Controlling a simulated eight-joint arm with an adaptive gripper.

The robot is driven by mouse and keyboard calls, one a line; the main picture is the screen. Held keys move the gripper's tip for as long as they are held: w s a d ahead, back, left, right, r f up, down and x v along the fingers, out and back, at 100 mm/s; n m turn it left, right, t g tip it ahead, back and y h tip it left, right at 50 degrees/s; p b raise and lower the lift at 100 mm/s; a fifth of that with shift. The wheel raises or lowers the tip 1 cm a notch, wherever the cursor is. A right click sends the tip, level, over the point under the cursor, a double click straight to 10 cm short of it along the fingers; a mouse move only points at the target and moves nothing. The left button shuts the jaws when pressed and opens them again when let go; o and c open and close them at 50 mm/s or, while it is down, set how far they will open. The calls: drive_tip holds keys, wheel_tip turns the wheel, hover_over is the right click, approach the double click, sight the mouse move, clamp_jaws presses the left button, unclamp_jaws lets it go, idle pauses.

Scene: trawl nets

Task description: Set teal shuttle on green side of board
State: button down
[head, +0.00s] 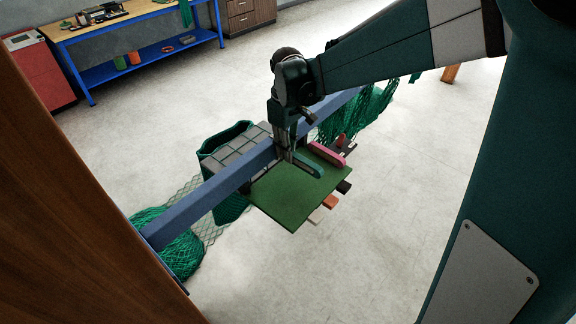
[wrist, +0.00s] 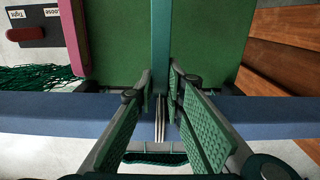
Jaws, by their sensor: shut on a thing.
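The teal shuttle (head: 309,166) is a long narrow bar, held in my gripper (head: 286,156) just over the green board (head: 290,196). In the wrist view the teal shuttle (wrist: 161,45) runs straight away from my gripper (wrist: 160,92), whose fingers are closed on its near end. The green of the board (wrist: 115,45) shows on both sides of it. I cannot tell whether the shuttle touches the board. A pink shuttle (head: 326,153) lies along the board's edge; it also shows at the left in the wrist view (wrist: 73,40).
A blue beam (head: 210,192) crosses behind the board, with green netting (head: 168,240) hanging from it. A grey-topped container (head: 232,158) stands beyond. Wooden planks (wrist: 285,55) are at right in the wrist view.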

sight(288, 173)
drive_tip(key=shift+f, duration=1.5)
drive_tip(key=shift+f, duration=1.95)
drive_tip(key=shift+f, duration=0.2)
drive_tip(key=c, duration=2.4)
unclamp_jaws()
drive_tip(key=shift+o, duration=0.2)
drive_tip(key=shift+r, duration=0.15)
wheel_tip(288, 173, up, 12)
drive_tip(key=shift+r, duration=0.1)
